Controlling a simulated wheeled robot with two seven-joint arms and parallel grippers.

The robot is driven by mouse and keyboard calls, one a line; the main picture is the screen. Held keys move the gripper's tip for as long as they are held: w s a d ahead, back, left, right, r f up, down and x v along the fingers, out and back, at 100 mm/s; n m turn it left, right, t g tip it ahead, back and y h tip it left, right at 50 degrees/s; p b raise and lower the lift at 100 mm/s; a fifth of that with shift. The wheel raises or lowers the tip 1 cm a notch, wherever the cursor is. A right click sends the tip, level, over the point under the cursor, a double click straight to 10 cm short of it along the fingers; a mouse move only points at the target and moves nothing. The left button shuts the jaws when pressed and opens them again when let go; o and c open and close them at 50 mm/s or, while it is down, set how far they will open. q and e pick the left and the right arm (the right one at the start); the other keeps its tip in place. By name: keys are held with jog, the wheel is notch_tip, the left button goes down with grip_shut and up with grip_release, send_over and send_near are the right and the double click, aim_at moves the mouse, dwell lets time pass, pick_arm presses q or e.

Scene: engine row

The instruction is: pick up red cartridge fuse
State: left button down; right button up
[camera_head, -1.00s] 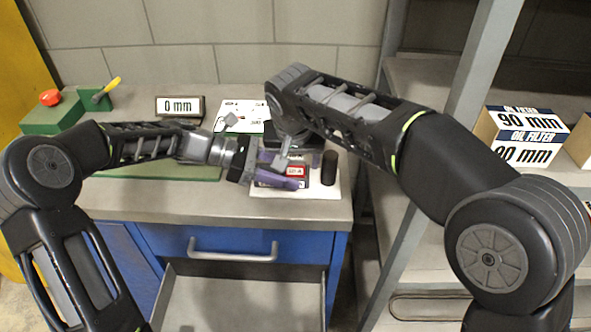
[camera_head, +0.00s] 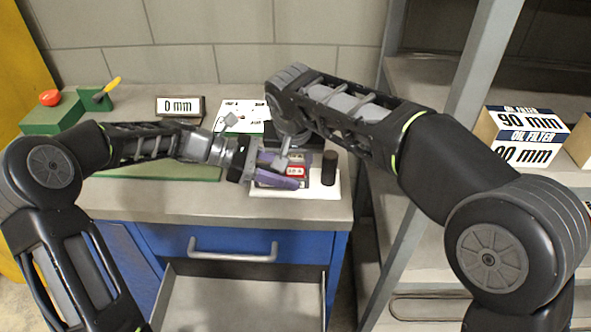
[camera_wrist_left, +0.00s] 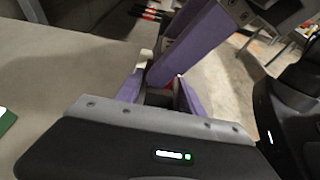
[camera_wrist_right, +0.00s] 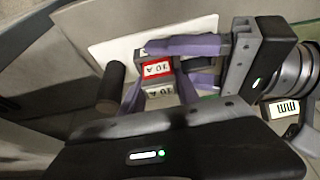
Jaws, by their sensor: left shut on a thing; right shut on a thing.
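The red cartridge fuse (camera_head: 295,171) with a white label is over the white mat, largely covered by the grippers. In the right wrist view the red fuse (camera_wrist_right: 157,69) reads "10 A" and sits against a grey block (camera_wrist_right: 158,91) also labelled "10 A". My left gripper (camera_head: 288,169) comes in from the left, its purple fingers shut around the block. My right gripper (camera_wrist_right: 160,92) comes from above and is shut, with its fingers on either side of the fuse. The exact contact is partly hidden. A bit of red (camera_wrist_left: 172,84) shows between the left fingers in the left wrist view.
The bench front (camera_head: 225,210) is clear above an open drawer.

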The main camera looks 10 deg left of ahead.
aim_at(296, 157)
grip_shut()
notch_tip(296, 157, up, 10)
dwell(0.4)
dwell(0.4)
pick_arm(q)
jog(key=c, duration=0.6)
grip_release()
jog(key=shift+c, duration=0.2)
jog(key=v, duration=1.2)
jog(key=shift+r, duration=0.1)
jog(key=shift+s, duration=0.1)
